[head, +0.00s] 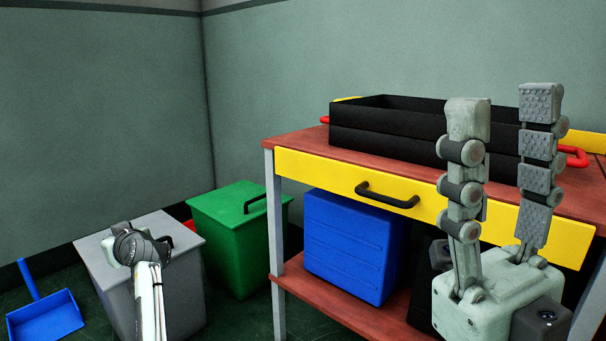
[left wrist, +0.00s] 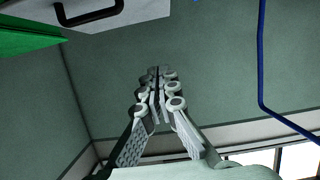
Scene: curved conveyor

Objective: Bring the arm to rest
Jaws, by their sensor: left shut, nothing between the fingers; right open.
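My right gripper (head: 505,108) is large in the head view at the right. Its two grey fingers point up and stand wide apart, with nothing between them. It is in front of the workbench and its black tray. My left arm shows in the head view at the lower left, in front of the grey bin; its fingers are hard to make out there. In the left wrist view my left gripper (left wrist: 158,73) is shut, its fingertips together and empty, against the plain green wall.
The workbench (head: 300,141) has a yellow drawer (head: 330,176) and carries a black tray (head: 385,120). A blue box (head: 350,245) sits on its lower shelf. A green bin (head: 230,240), a grey bin (head: 100,265) and a blue dustpan (head: 45,315) stand at the left.

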